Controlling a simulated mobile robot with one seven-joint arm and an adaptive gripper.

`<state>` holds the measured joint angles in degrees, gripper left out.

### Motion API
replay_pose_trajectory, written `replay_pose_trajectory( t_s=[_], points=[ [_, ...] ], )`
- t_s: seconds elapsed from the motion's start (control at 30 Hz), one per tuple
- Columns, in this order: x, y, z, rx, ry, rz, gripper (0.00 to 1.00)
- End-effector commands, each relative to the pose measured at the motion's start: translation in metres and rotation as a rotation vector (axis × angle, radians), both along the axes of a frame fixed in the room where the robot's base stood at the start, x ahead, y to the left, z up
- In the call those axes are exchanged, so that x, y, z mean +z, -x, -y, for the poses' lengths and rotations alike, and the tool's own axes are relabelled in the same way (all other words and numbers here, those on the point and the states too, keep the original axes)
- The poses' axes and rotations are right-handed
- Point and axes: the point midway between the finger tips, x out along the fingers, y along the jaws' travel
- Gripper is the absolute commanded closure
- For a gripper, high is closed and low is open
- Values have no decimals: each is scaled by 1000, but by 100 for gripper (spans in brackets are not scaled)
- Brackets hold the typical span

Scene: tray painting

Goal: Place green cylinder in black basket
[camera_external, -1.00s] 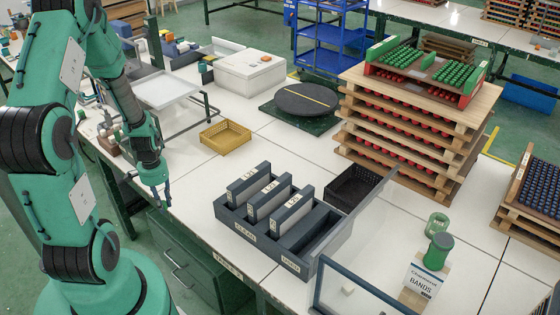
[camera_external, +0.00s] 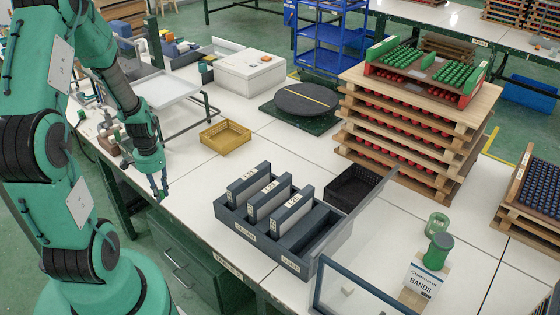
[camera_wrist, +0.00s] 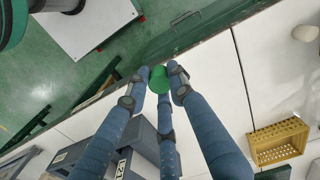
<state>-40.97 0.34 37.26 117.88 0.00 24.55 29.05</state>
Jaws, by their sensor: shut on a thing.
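My gripper (camera_external: 160,190) hangs over the left end of the white table, left of the grey divided tray. In the wrist view my gripper (camera_wrist: 158,82) has its fingers closed around a green cylinder (camera_wrist: 158,75). The black basket (camera_external: 352,187) stands on the table to the right, behind the grey tray and beside a clear panel, well apart from my gripper. It looks empty.
A yellow basket (camera_external: 225,137) stands nearer my gripper and also shows in the wrist view (camera_wrist: 278,143). The grey divided tray (camera_external: 290,262) with upright labelled boxes lies between my gripper and the black basket. Stacked wooden trays (camera_external: 440,185) rise behind the black basket.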

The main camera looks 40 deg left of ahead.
Motion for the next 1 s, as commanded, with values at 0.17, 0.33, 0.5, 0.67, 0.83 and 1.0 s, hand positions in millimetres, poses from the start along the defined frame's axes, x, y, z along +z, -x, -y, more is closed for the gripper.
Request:
replay_pose_trajectory(
  t_s=[0.17,0.33,0.5,0.67,0.83,1.0],
  points=[
    [24,-1,-1,0,-3,3,93],
    [43,-1,-1,0,-3,3,93],
    [54,-7,0,-1,0,-1,93],
    [56,-22,1,-2,0,0,93],
    [59,-42,2,-2,0,0,93],
    [63,-68,5,-4,0,0,93]
  ],
)
